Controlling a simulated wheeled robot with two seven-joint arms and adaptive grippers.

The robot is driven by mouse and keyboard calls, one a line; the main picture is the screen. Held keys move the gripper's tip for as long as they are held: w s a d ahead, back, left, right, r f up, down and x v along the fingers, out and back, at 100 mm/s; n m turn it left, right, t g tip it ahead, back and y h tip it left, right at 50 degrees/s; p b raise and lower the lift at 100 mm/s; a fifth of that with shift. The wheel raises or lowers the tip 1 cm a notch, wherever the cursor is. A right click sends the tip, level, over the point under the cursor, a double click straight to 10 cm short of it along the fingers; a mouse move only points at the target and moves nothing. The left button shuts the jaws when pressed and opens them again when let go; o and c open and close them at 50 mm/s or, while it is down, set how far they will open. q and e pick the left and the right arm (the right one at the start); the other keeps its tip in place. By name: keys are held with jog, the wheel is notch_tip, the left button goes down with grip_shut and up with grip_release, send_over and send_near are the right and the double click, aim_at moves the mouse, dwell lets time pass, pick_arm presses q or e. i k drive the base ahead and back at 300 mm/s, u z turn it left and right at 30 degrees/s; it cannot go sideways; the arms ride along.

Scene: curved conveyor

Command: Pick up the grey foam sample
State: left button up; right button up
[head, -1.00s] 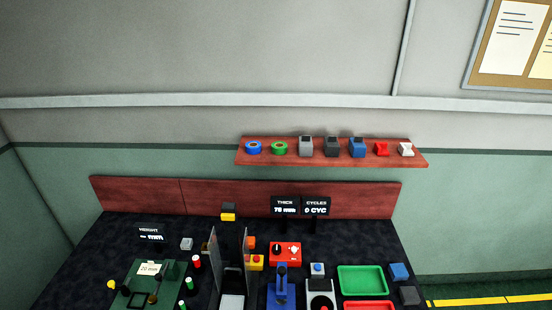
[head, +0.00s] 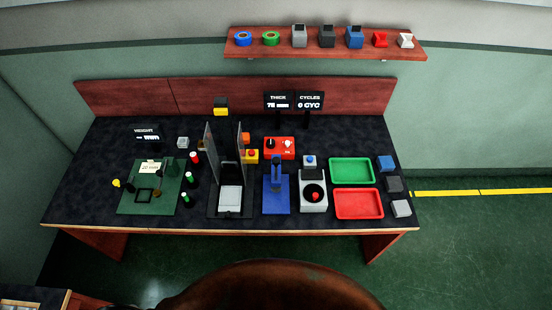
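Three foam-like blocks stand in a column at the right end of the dark bench top (head: 90,200): a blue block (head: 387,163), a dark grey block (head: 395,185) and a light grey block (head: 402,208) nearest the front edge. A small pale grey block (head: 183,143) also sits at the back left of the bench. I cannot tell from this view which grey block is the foam sample. Neither of my grippers shows in the head view.
A green tray (head: 352,158) and a red tray (head: 382,205) lie left of the blocks. Left of them are a grey device (head: 313,203), a blue press (head: 277,208) and a tall-plated fixture (head: 212,165). A shelf (head: 325,53) hangs above the bench.

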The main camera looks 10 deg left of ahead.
aim_at(401, 209)
jog(key=z, duration=1.25)
